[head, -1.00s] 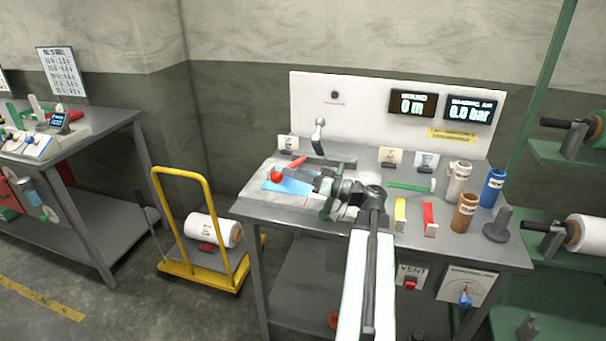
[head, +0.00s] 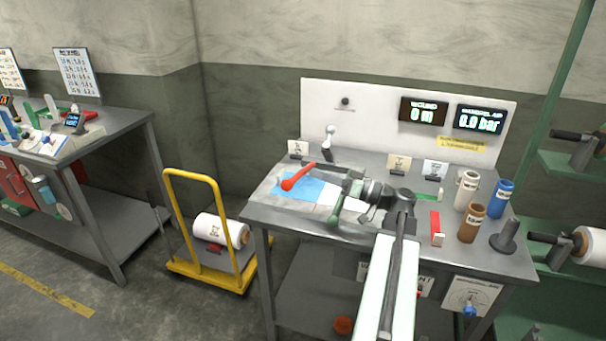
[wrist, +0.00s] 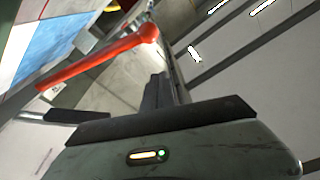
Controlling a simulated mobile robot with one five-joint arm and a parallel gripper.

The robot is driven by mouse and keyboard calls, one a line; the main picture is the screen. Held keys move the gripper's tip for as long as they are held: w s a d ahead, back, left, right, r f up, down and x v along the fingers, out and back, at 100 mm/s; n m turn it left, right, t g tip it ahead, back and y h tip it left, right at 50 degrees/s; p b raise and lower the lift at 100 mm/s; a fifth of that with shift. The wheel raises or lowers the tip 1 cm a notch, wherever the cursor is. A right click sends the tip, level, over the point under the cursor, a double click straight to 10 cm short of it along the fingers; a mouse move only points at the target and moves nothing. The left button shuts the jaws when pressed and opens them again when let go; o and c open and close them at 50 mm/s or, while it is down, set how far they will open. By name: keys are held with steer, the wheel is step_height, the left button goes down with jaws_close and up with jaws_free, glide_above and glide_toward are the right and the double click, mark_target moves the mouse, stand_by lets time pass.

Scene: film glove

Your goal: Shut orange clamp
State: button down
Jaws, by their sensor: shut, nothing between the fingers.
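The orange clamp (head: 298,178) is a red-orange lever with a round knob at its near left end. It lies slanted over a blue sheet (head: 290,191) on the bench's left part. In the wrist view the lever (wrist: 95,62) crosses the upper left, its knob near the top middle. My gripper (head: 343,177) is just right of the lever and appears apart from it. Its dark fingers (wrist: 158,92) are together and empty, below the knob in the wrist picture. The far end of the lever is partly hard to make out near my gripper.
A silver-knobbed lever (head: 329,141) stands behind the clamp. Right of my arm are a red block (head: 436,226) and white, brown and blue cylinders (head: 499,197). A yellow cart (head: 222,266) stands left of the bench (head: 256,216).

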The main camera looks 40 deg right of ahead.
steer(key=v, duration=0.6)
steer(key=w+a+f+g, duration=0.1)
steer(key=w+a, duration=0.5)
steer(key=w, duration=0.4)
steer(key=shift+w+f+m+p, duration=0.2)
steer(key=shift+w+m+p, duration=0.05)
steer(key=shift+m+p, duration=0.15)
steer(key=shift+a, duration=0.1)
